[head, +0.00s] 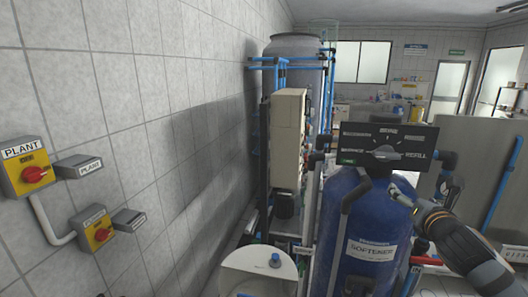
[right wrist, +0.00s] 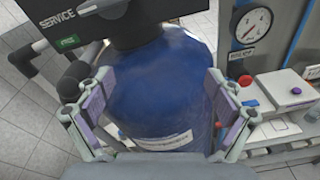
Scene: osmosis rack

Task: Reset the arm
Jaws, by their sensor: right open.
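My right arm comes in from the right in the head view, with its gripper (head: 404,192) at the right shoulder of the blue softener tank (head: 360,215). In the right wrist view the gripper (right wrist: 155,118) is open, its fingers wide apart with the tank (right wrist: 160,85) behind the gap and nothing held. Whether the fingers touch the tank is not clear. A black control head (head: 387,147) with a grey selector knob sits on top of the tank. My left gripper is not in view.
A yellow PLANT switch (head: 27,165) and a second switch (head: 97,230) are on the left tiled wall. A beige cabinet (head: 287,140) and a grey tank (head: 297,48) stand behind. A pressure gauge (right wrist: 252,25) is at right in the wrist view, above a white container (right wrist: 282,88).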

